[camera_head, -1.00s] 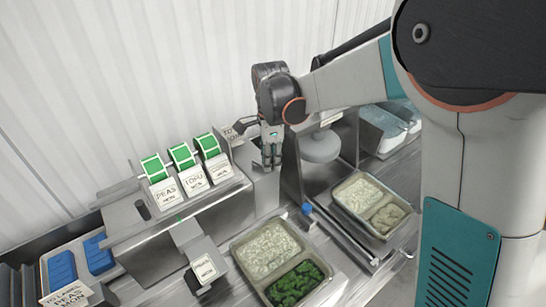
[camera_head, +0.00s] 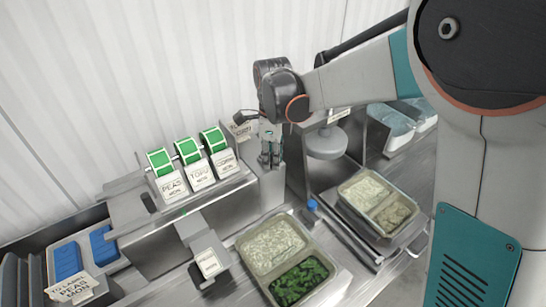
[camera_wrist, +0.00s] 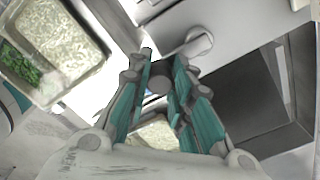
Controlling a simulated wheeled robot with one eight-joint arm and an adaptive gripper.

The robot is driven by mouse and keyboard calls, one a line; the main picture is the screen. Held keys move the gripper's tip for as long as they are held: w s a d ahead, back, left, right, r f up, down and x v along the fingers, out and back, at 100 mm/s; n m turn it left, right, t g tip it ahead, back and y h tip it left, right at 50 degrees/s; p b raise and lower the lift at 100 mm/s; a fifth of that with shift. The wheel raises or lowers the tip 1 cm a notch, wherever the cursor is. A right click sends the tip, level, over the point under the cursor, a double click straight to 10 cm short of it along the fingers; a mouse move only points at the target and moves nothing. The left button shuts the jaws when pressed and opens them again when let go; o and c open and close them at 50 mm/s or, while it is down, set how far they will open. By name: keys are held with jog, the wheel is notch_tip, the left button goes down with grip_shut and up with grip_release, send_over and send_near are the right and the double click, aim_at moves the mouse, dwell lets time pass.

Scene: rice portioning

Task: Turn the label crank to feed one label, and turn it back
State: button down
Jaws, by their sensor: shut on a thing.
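The steel label dispenser (camera_head: 140,228) stands left of centre in the head view, with three green label rolls (camera_head: 188,152) on top. A white label (camera_head: 208,263) lies on its front lip. My gripper (camera_head: 270,160) points down at the dispenser's right end. In the wrist view my gripper (camera_wrist: 164,64) has its fingers around a dark grey round knob (camera_wrist: 158,84), which looks like the crank's handle. A pale rounded lever-like part (camera_wrist: 196,43) shows just beyond the fingertips. In the head view the crank is mostly hidden by my gripper.
A tray (camera_head: 240,268) with rice and green peas stands in front of the dispenser. Another food tray (camera_head: 412,226) sits to the right. A round grey plate (camera_head: 326,142) is close right of my gripper.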

jog(key=c, duration=1.4)
grip_release()
notch_tip(320, 180, up, 12)
